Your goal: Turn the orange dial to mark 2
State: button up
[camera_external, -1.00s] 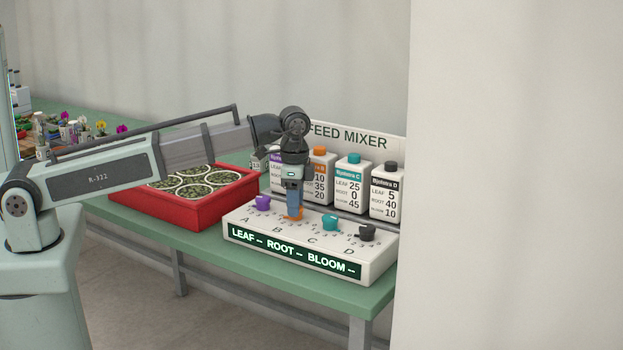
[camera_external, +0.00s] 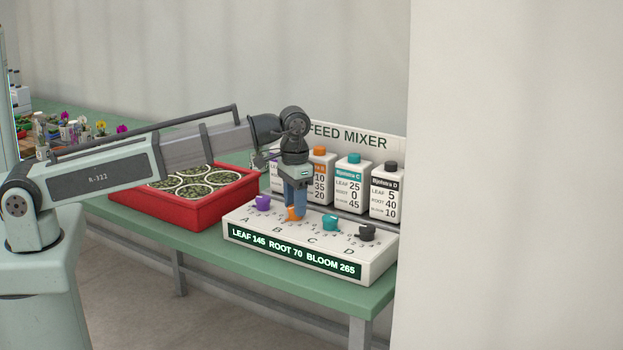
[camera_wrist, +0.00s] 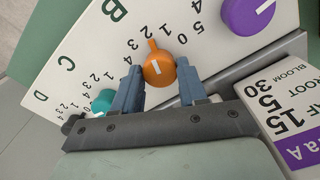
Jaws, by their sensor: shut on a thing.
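The orange dial (camera_external: 292,213) sits at B on the white feed mixer panel (camera_external: 370,268). It also shows in the wrist view (camera_wrist: 158,71), with a white line on top and a small tab pointing toward the printed numbers. In the external view the fingers partly hide the dial. The green display (camera_external: 293,255) reads LEAF 145, ROOT 70, BLOOM 265.
A purple dial (camera_external: 262,203) is left of the orange one; a teal dial (camera_external: 330,223) and a black dial (camera_external: 367,232) are to its right. Labelled bottles (camera_external: 350,188) stand close behind. A red tray (camera_external: 205,214) of potted plants is on the left.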

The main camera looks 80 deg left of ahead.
dwell(0.5)
jog(key=o, duration=1.1)
jog(key=shift+c, duration=0.2)
notch_tip(320, 180, up, 14)
jog(key=shift+f, duration=0.1)
